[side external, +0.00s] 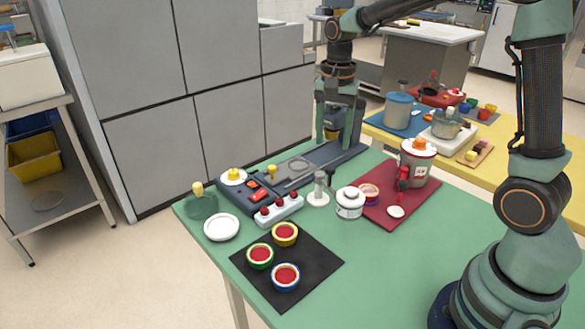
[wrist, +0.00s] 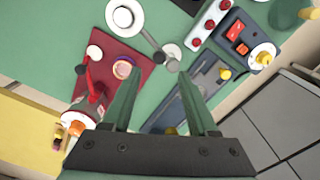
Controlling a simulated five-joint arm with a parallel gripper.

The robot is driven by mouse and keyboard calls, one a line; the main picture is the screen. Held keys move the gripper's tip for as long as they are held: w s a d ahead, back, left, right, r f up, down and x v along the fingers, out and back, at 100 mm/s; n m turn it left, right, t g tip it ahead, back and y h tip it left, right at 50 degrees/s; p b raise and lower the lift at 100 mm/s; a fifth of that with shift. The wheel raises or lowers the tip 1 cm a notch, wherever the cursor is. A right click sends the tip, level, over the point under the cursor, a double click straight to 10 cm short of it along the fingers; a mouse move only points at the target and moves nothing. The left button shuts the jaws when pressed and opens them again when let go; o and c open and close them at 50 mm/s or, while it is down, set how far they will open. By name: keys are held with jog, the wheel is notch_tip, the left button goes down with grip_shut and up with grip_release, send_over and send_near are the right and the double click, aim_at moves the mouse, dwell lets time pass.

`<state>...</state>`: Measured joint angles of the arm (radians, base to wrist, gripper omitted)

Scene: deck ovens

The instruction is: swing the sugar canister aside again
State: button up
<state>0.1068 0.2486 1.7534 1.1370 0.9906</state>
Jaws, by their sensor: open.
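A white lidded canister with a dark band (side external: 349,203), which I take for the sugar canister, stands on the green table just left of the red mat. In the wrist view the canister (wrist: 123,15) is at the top, and a dark bar runs from it toward a small post (wrist: 172,52). The post (side external: 318,190) stands upright left of the canister in the side view. My gripper (side external: 337,138) is at the far edge of the table, behind and apart from the canister. In the wrist view my gripper (wrist: 159,74) has its fingers spread, with nothing held between them.
The red mat (side external: 375,213) holds a large canister (side external: 417,165), a red-handled item and a pink-topped jar. A switch box (side external: 279,210) and dark slab (side external: 300,172) lie left of the post. Coloured bowls sit on a black mat (side external: 315,258).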

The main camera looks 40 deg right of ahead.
notch_tip(320, 180, up, 5)
jog(key=shift+f, duration=0.1)
dwell(0.4)
jog(key=s+a+n+t, duration=0.2)
jog(key=s+n, duration=0.4)
jog(key=s+a+r+n+t, duration=0.1)
jog(key=s+a+n+t, duration=0.1)
jog(key=s+n, duration=0.4)
jog(key=shift+s+a+n+t, duration=0.2)
jog(key=shift+n+t, duration=0.1)
jog(key=shift+t, duration=0.5)
